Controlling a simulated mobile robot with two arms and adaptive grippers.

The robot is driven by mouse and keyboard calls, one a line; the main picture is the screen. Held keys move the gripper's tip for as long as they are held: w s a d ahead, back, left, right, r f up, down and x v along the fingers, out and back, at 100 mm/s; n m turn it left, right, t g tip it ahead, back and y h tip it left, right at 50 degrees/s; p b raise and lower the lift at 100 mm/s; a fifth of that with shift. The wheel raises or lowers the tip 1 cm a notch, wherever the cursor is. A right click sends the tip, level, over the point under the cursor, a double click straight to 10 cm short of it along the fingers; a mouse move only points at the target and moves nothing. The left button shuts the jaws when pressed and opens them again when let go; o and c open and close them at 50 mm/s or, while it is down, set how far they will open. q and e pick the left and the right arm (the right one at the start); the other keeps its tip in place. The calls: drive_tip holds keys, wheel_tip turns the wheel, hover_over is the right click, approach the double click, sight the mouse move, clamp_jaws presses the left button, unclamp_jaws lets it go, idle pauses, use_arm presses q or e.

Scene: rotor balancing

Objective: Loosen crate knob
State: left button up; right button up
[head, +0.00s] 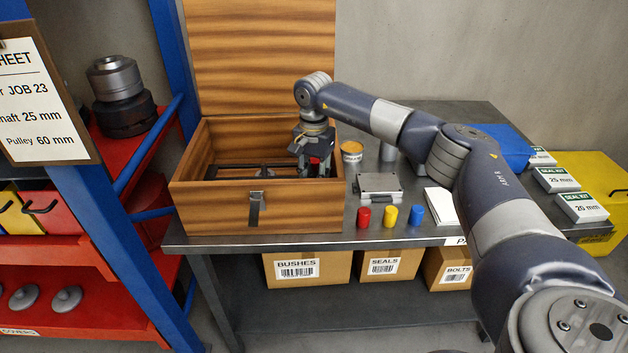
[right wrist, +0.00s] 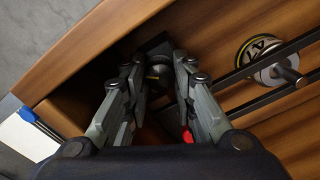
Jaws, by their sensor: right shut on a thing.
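The wooden crate (head: 260,217) stands on the dark bench with its lid (head: 262,55) raised at the back. My right gripper (head: 318,170) reaches down inside the crate at its right end. In the right wrist view, my right gripper (right wrist: 159,80) is shut on a small dark knob (right wrist: 158,72) near a crate corner. The fingers cover much of the knob, and its thread is hidden. A small red patch shows beside the fingers; I cannot tell what it belongs to. My left gripper is not in view.
Dark rails (right wrist: 235,95) and a round part with a yellow label (right wrist: 262,58) lie inside the crate. A metal box (head: 379,187), red (head: 364,217), yellow (head: 390,216) and blue (head: 416,215) cylinders and a tin (head: 352,152) stand right of the crate.

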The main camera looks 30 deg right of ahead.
drive_tip(key=shift+w+d+r, duration=0.1)
drive_tip(key=shift+w+r, duration=0.05)
drive_tip(key=shift+r, duration=0.15)
drive_tip(key=o, duration=0.8)
drive_tip(key=shift+f, duration=0.1)
wheel_tip(320, 180, up, 12)
